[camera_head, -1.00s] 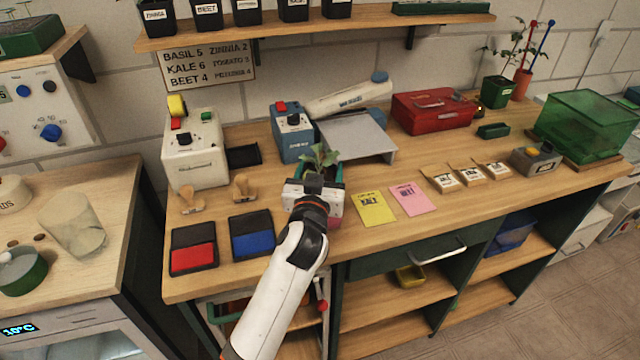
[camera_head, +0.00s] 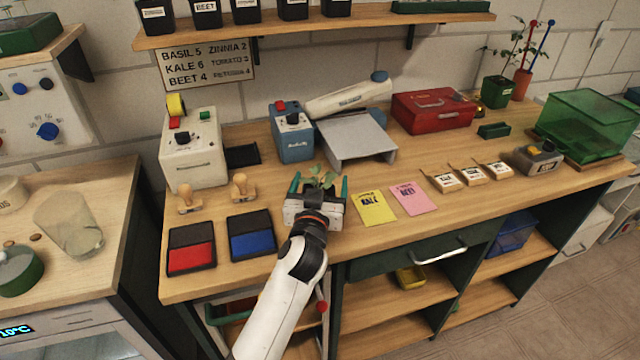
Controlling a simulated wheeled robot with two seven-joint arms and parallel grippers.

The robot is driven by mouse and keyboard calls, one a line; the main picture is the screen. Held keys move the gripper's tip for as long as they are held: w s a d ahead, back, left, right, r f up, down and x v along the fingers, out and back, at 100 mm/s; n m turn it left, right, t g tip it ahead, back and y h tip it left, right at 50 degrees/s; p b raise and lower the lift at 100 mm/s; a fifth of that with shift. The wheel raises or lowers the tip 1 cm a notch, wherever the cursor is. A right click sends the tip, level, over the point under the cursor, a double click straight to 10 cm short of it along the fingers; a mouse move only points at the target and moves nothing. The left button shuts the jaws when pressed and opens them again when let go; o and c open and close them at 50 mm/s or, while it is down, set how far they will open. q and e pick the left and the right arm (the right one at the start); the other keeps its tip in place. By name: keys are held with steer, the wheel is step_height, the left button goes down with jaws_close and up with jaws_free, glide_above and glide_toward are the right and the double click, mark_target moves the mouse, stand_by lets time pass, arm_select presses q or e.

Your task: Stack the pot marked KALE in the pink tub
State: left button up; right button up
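My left gripper (camera_head: 319,180) is over the front of the workbench, its two green fingers spread wide apart. Green seedling leaves (camera_head: 323,175) show between the fingers. The pot under these leaves is hidden behind the gripper body, so I cannot read its label or tell if the fingers touch it. No pot label reading KALE is legible. No pink tub is in view. My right gripper is not in view.
Dark labelled pots (camera_head: 205,13) stand on the upper shelf (camera_head: 330,27). Red (camera_head: 191,257) and blue (camera_head: 251,240) ink pads lie left of the gripper. Yellow (camera_head: 373,208) and pink (camera_head: 413,198) packets lie to its right. A blue device (camera_head: 293,140) and a grey scoop-like stand (camera_head: 357,138) are behind.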

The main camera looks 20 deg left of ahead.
arm_select(q)
steer(key=shift+r+p, duration=0.55)
steer(key=shift+r, duration=0.1)
steer(key=s, duration=0.3)
steer(key=s+d+b, duration=0.1)
steer(key=s, duration=0.3)
steer(key=s+b, duration=0.1)
steer(key=s, duration=0.3)
steer(key=shift+d+f, duration=0.15)
steer(key=shift+d, duration=0.15)
steer(key=shift+s, duration=0.45)
